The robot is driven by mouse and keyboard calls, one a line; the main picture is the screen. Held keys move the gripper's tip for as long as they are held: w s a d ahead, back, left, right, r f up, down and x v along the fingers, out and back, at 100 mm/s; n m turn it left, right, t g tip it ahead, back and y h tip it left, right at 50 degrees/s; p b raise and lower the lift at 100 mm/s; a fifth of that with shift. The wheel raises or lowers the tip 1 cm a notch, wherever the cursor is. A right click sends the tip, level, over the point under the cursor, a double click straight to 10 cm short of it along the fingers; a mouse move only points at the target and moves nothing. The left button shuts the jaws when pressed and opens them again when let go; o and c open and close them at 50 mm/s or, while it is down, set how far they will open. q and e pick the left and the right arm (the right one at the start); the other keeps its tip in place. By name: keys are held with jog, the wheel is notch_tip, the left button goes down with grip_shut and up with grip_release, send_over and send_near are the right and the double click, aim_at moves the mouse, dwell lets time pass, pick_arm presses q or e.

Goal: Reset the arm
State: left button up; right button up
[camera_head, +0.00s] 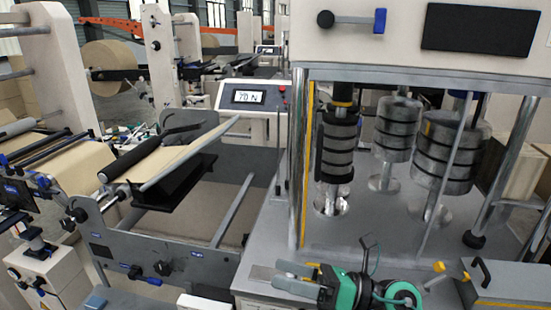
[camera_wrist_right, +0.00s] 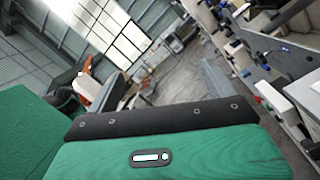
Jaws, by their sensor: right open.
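My right gripper (camera_head: 289,277) is at the bottom centre of the head view, its fingers pointing left and spread apart with nothing between them. Its green and black arm (camera_head: 345,289) lies in front of the grey machine deck; whether any part touches the deck cannot be told. My left gripper and arm do not show.
Metal rollers with black bands (camera_head: 338,150) stand behind my right arm, between chrome posts. A grey block with a handle (camera_head: 497,283) is at the right. A kraft web machine (camera_head: 140,250) with a "70 N" display (camera_head: 249,97) is at the left.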

jog(key=w+d+r+m+t+h, duration=0.15)
jog(key=d+m+t+h, duration=0.3)
jog(key=m+t, duration=0.6)
jog(key=w+d+m+t+h, duration=0.35)
jog(key=d+m+t, duration=0.3)
jog(key=m, duration=0.65)
jog(key=s+d+f+m+g+h, duration=0.25)
jog(key=d+f+m+h, duration=0.25)
jog(key=f+m+h, duration=0.25)
jog(key=s+d+f+m+g+h, duration=0.25)
jog(key=d+f+m+h, duration=0.35)
jog(key=f, duration=0.3)
jog(key=s+a+f+m+g+y, duration=0.2)
jog(key=s+f+m+g, duration=0.4)
jog(key=s+f+g, duration=0.95)
jog(key=s+f+t, duration=0.1)
jog(key=s+f, duration=0.1)
jog(key=f, duration=1.3)
jog(key=s+f+t, duration=0.1)
jog(key=s+f, duration=0.1)
jog(key=f, duration=1.2)
jog(key=s+d+f, duration=0.2)
jog(key=s+f, duration=0.7)
jog(key=f, duration=0.1)
jog(key=s+d+f+g, duration=0.1)
jog(key=s+f, duration=0.8)
jog(key=f, duration=0.1)
jog(key=shift+s+d+f+n, duration=0.3)
jog(key=shift+s+d, duration=0.05)
jog(key=shift+s, duration=0.05)
